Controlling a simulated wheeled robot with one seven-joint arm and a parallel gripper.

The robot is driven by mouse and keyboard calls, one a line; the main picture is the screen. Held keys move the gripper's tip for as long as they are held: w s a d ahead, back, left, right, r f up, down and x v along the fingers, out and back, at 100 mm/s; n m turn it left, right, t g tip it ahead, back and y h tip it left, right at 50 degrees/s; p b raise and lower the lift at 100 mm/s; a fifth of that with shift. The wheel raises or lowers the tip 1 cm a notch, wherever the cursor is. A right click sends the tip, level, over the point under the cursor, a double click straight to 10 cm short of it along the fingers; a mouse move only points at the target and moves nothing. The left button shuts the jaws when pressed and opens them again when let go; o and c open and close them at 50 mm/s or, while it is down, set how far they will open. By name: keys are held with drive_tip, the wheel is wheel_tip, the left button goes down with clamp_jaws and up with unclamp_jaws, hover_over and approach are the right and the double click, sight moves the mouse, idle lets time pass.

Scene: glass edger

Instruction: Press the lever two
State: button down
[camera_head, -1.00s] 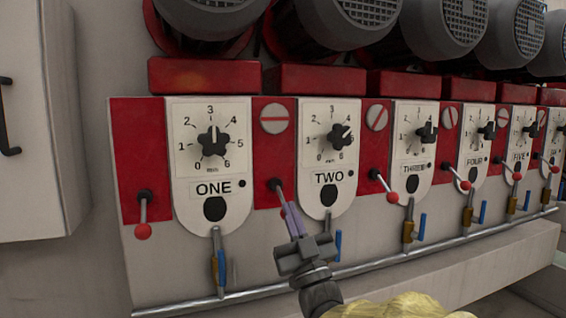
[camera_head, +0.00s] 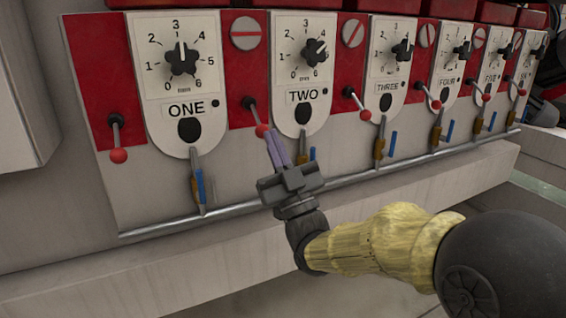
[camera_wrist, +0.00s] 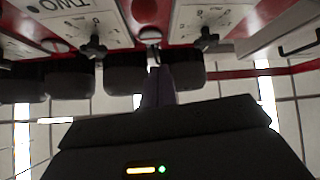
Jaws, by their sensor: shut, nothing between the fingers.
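Lever two (camera_head: 254,115) is a short dark-pivoted lever with a red ball end. It hangs down on the red strip just left of the plate marked TWO (camera_head: 303,96). My gripper (camera_head: 272,134) is shut and empty, its purple-grey fingers pointing up with their tips right at the red ball, on its lower right. I cannot tell whether they touch it. In the wrist view my fingers (camera_wrist: 158,85) reach toward the panel, and the TWO plate (camera_wrist: 75,30) appears upside down at the upper left.
Lever one (camera_head: 116,138) hangs to the left and lever three (camera_head: 358,104) to the right. Below runs a grey pipe (camera_head: 350,178) with blue-handled valves (camera_head: 392,144). A pale ledge (camera_head: 430,170) lies under it. A grey cabinet (camera_head: 25,110) stands at far left.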

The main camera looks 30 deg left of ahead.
drive_tip(key=v, duration=0.4)
drive_tip(key=shift+w+d, duration=0.1)
drive_tip(key=shift+d, duration=0.25)
